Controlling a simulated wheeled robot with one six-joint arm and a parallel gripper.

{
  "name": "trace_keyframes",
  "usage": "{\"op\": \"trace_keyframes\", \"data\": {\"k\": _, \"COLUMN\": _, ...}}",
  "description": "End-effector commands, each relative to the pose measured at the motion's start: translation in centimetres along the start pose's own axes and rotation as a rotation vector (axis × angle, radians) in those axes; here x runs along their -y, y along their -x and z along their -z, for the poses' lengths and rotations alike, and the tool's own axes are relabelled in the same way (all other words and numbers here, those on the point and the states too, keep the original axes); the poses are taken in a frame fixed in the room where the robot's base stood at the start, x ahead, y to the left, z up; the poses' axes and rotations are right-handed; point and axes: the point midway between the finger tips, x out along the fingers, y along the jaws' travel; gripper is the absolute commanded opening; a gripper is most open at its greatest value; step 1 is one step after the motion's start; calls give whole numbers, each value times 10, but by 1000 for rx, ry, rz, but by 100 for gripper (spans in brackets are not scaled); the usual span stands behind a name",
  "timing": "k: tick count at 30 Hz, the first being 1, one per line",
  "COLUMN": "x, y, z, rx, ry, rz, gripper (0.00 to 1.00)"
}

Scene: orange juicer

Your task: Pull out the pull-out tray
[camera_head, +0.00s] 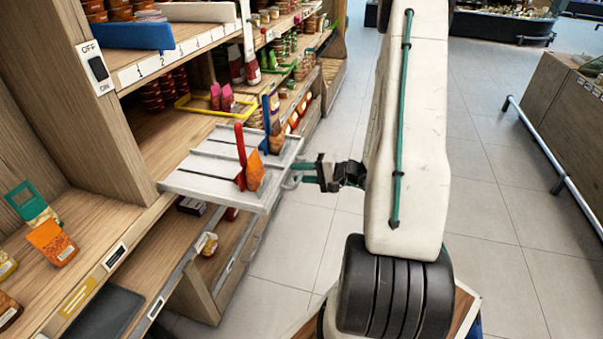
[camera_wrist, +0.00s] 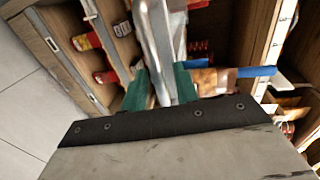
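The pull-out tray (camera_head: 207,160) is a pale grey ribbed board that juts out past the shelf front. A red-handled tool, an orange packet (camera_head: 254,172) and a blue-handled tool (camera_head: 266,118) are at its outer right part. My gripper (camera_head: 297,179) is at the tray's outer edge, at a small grey handle (camera_head: 288,184). In the wrist view, the green fingertips (camera_wrist: 161,88) lie on both sides of a pale grey bar and appear closed on it. The bar looks like the tray's handle; the tray's surface is mostly hidden there.
The wooden shelf unit (camera_head: 125,160) stands at left with jars, packets and a yellow tray (camera_head: 203,105). A blue block (camera_head: 126,36) lies on the upper shelf. Tiled floor (camera_head: 300,245) is clear in the aisle. A low counter with a rail (camera_head: 550,150) is at right.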

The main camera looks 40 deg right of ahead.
Motion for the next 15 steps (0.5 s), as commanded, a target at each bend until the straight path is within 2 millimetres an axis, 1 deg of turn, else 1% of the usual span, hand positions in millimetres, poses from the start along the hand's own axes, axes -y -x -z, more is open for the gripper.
{"op": "trace_keyframes", "data": {"k": 2, "x": 0, "y": 0, "z": 0, "rx": 0, "ry": 0, "rz": 0, "gripper": 30}}
{"op": "trace_keyframes", "data": {"k": 5, "x": 0, "y": 6, "z": 1, "rx": -2, "ry": 0, "rz": 1, "gripper": 30}}
{"op": "trace_keyframes", "data": {"k": 8, "x": 0, "y": 20, "z": 1, "rx": -4, "ry": 0, "rz": 1, "gripper": 30}}
{"op": "trace_keyframes", "data": {"k": 12, "x": 0, "y": 46, "z": 1, "rx": -6, "ry": 0, "rz": 0, "gripper": 30}}
{"op": "trace_keyframes", "data": {"k": 15, "x": 0, "y": 61, "z": 1, "rx": -5, "ry": 0, "rz": 0, "gripper": 30}}
